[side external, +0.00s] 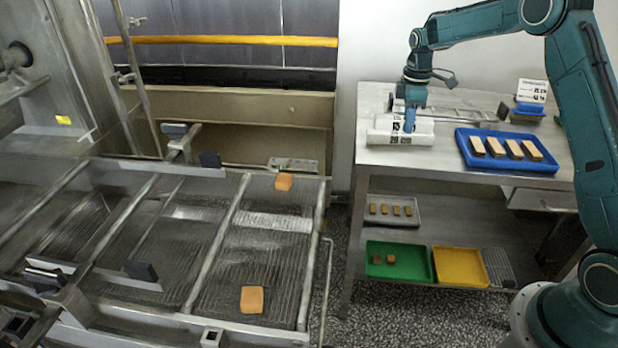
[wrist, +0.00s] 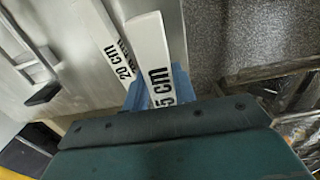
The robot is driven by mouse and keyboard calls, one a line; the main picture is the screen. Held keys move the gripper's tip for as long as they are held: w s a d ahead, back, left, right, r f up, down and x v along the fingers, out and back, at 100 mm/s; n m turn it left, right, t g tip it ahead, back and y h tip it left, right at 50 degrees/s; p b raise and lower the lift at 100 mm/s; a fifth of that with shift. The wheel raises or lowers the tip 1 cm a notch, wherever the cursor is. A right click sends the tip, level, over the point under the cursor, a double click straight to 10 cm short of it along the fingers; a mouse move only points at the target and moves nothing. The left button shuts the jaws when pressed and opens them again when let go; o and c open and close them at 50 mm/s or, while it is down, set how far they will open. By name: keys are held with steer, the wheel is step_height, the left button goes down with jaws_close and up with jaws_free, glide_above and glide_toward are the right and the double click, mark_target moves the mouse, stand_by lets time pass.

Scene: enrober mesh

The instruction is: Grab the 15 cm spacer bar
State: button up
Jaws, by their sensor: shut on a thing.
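My gripper (side external: 409,124) is over the left part of the steel table, at the white spacer bars (side external: 384,136). In the wrist view its blue fingers (wrist: 160,90) are shut on a white bar (wrist: 151,48). The bar's printed label reads "5 cm", with its start hidden by my gripper, so it fits the 15 cm spacer bar. A second white bar marked "20 cm" (wrist: 112,42) lies just to its left. I cannot tell whether the held bar is clear of the table.
A blue tray (side external: 508,168) with several tan blocks stands on the table (side external: 440,168) to the right. A small blue stand with a printed card (side external: 532,91) is behind it. The mesh conveyor (side external: 160,235), carrying orange blocks (side external: 252,299), is at left.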

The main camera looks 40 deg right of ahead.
step_height(320, 180, up, 12)
steer(key=shift+f, duration=0.2)
stand_by(0.7)
